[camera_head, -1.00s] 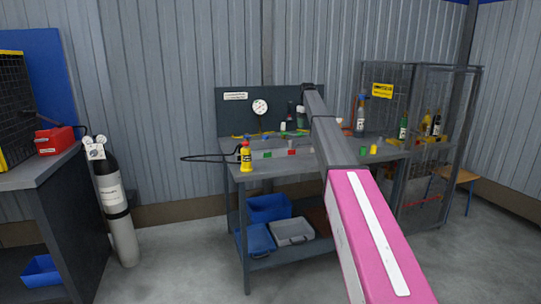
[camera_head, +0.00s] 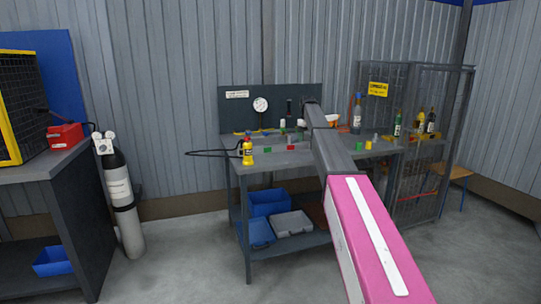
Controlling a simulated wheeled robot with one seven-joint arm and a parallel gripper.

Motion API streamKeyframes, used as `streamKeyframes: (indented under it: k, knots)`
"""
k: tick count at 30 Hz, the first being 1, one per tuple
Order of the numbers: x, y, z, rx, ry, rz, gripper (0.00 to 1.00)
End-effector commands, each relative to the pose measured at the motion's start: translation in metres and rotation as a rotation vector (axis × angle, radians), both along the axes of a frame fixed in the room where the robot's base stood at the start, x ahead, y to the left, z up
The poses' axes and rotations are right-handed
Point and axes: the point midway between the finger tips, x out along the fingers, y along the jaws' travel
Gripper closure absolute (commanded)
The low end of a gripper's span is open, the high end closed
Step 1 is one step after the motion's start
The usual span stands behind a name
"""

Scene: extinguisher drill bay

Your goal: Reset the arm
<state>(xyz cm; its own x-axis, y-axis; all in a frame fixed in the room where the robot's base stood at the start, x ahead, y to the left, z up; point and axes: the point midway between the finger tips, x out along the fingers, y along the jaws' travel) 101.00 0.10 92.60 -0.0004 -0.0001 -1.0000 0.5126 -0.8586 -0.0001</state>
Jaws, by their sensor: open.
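My arm (camera_head: 372,235) reaches up from the bottom right of the head view, a pink link with a white stripe and then a grey link. Its far end stands in front of the workbench's back panel (camera_head: 240,113), above the bench top as seen here. I cannot make out my gripper's fingers; the end of the arm is small and dark, and anything beyond it is hidden.
A wire-mesh cage (camera_head: 418,185) with bottles by it stands at the right, with a wooden stool (camera_head: 461,172) beyond. A grey gas cylinder (camera_head: 123,200) stands beside a dark bench (camera_head: 30,170) at the left. Bare floor (camera_head: 185,262) lies between the benches.

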Motion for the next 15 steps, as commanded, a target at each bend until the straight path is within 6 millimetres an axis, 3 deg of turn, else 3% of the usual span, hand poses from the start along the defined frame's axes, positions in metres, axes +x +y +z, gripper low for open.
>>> streamKeyframes:
  k: [8, 11, 15]
  knots:
    - [-0.068, 0.000, -0.077, 0.000, 0.002, -0.069, 0.31]
    - [-0.109, 0.000, -0.118, -0.001, 0.003, -0.110, 0.31]
    - [-0.179, -0.001, -0.180, -0.001, 0.003, -0.181, 0.31]
